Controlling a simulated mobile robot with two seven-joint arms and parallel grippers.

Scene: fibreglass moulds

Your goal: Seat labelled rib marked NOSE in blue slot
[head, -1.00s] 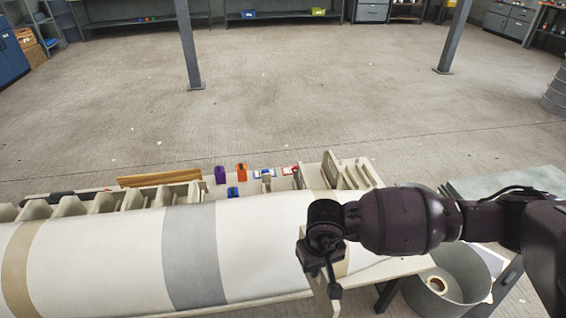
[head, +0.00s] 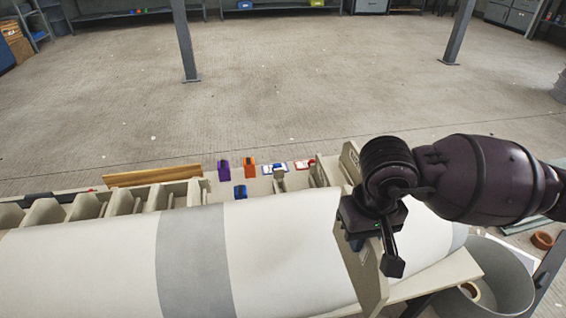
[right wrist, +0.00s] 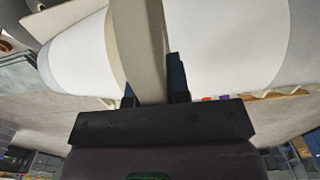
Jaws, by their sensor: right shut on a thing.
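My right gripper (head: 376,236) is shut on a flat beige rib (head: 356,268), held upright over the right end of the long white roll. The rib also shows between the dark fingers in the right wrist view (right wrist: 140,45). No NOSE marking is readable on it. A blue block (head: 240,191) sits on the bench behind the roll, below a purple block (head: 223,168) and an orange block (head: 249,167). A blue-edged card (head: 268,169) and a red-edged card (head: 304,165) lie to their right. I cannot tell which blue item marks the slot. My left gripper is out of view.
The white roll (head: 275,245) with a grey band fills the near side. Upright beige ribs (head: 125,200) stand in a row behind it at left, beside a wooden strip (head: 150,176). A grey drum (head: 505,285) stands at lower right.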

